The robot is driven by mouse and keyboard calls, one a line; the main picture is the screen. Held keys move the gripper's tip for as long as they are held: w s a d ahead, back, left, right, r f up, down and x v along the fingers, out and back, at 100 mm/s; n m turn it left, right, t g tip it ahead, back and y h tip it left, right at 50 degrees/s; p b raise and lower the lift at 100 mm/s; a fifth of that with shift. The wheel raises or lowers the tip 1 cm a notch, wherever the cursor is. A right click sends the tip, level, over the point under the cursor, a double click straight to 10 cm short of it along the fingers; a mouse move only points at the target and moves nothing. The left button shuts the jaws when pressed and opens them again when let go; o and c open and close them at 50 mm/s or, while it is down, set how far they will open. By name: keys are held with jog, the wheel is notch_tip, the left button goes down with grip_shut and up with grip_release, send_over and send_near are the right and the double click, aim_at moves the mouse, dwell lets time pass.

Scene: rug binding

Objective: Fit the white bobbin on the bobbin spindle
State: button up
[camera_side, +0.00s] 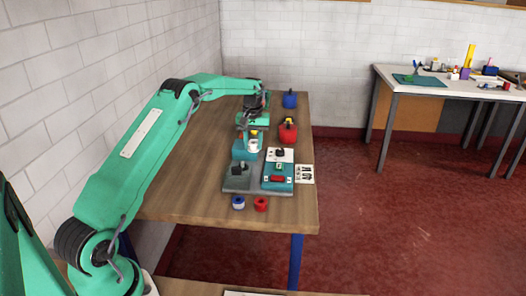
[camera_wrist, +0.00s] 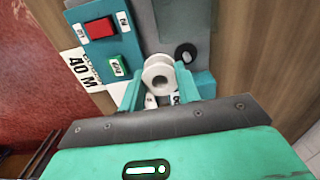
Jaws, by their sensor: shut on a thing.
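The white bobbin (camera_wrist: 158,72) sits between the two green fingers of my gripper (camera_wrist: 158,86) in the wrist view, with its round face and centre hole showing. My gripper is shut on it. In the side view the white bobbin (camera_side: 254,146) shows small, at the far edge of the grey base plate (camera_side: 232,186). I cannot make out the bobbin spindle for sure. A dark oval part (camera_wrist: 186,53) lies just right of the bobbin in the wrist view. Whether the bobbin touches anything below is hidden.
A teal panel with a red block (camera_side: 278,178) and a printed card (camera_side: 305,174) are at the right. A blue-and-white spool (camera_side: 238,202) and a red spool (camera_side: 261,204) stand in front. A red container (camera_side: 288,132) and blue container (camera_side: 290,98) stand behind. The near wooden tabletop (camera_side: 190,205) is clear.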

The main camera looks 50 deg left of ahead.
jog(key=a, duration=0.2)
jog(key=s+a, duration=0.1)
jog(key=a, duration=0.2)
jog(key=shift+s+a, duration=0.15)
jog(key=shift+a, duration=0.15)
jog(key=shift+f, duration=0.2)
jog(key=shift+f, duration=2.75)
jog(key=shift+f, duration=1.9)
jog(key=o, duration=1)
jog(key=shift+o, duration=0.2)
jog(key=shift+r, duration=0.1)
jog(key=shift+r, duration=3.85)
